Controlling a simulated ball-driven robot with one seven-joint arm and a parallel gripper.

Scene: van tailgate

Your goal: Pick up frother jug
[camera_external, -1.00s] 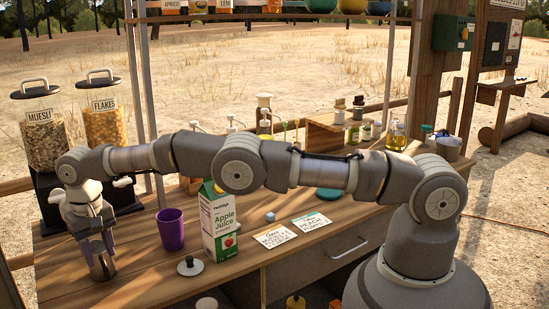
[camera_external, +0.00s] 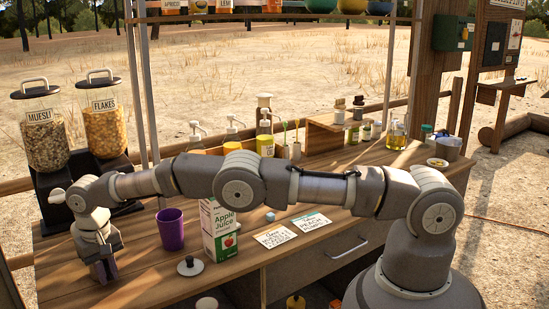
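My gripper (camera_external: 104,273) points down at the left front of the wooden counter (camera_external: 150,285), left of the purple cup. Its fingers are low, close to the counter top. A small metallic shape, perhaps the frother jug, showed between the fingers earlier; now the fingers and hand cover that spot. I cannot tell whether the fingers are open or shut on it. No other frother jug can be made out clearly.
A purple cup (camera_external: 170,229) and an apple juice carton (camera_external: 221,240) stand right of my gripper. A round lid (camera_external: 190,266) lies in front of them. Muesli (camera_external: 46,140) and flakes (camera_external: 103,125) dispensers stand behind. Two cards (camera_external: 274,236) lie mid-counter.

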